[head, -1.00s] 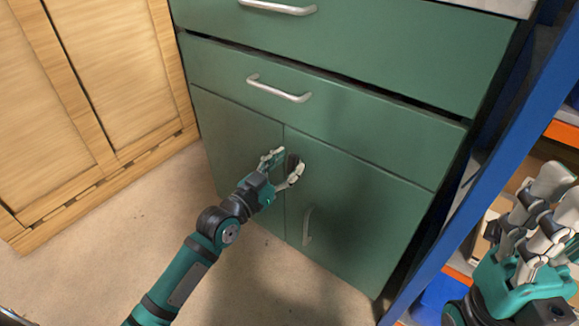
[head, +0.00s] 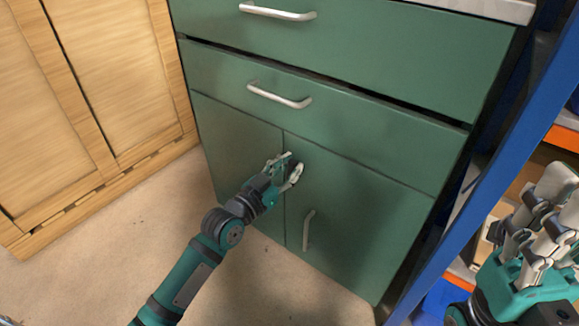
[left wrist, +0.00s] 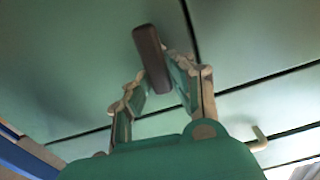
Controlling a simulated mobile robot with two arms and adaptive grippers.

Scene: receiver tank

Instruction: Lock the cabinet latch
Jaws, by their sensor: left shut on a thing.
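The latch is a dark brown bar (left wrist: 152,58) on the green cabinet door, beside the seam between the two doors. In the left wrist view it sits between my left fingers (left wrist: 158,82), lying roughly along the seam and slightly tilted. My left gripper (head: 287,170) is shut on it near the top of the right-hand door (head: 362,220). In the head view the fingers mostly hide the latch. My right gripper (head: 535,215) is at the far right, away from the cabinet; its finger opening is unclear.
Two drawers with metal handles (head: 279,96) are above the doors. The right-hand door has a vertical handle (head: 308,230) below my left gripper. A blue shelf post (head: 480,180) stands close on the right, and a wooden cabinet (head: 90,100) on the left. The floor in front is clear.

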